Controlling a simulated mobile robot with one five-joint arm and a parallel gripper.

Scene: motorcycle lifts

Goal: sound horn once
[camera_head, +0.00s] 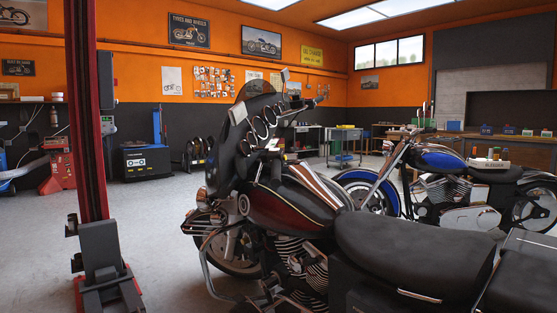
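A dark red and black touring motorcycle (293,208) stands in the foreground with its front pointing to the left. Its fairing with several round gauges (258,130) faces back toward the seat. The handlebar controls lie around the fairing and are too small to make out. I cannot pick out a horn or a horn button. My gripper is not in view.
A blue and black motorcycle (437,160) stands behind at the right. A red upright post (86,130) with a dark carriage stands at the left. A workbench (470,139) lines the right back wall. Grey floor (150,220) is open between the post and the near motorcycle.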

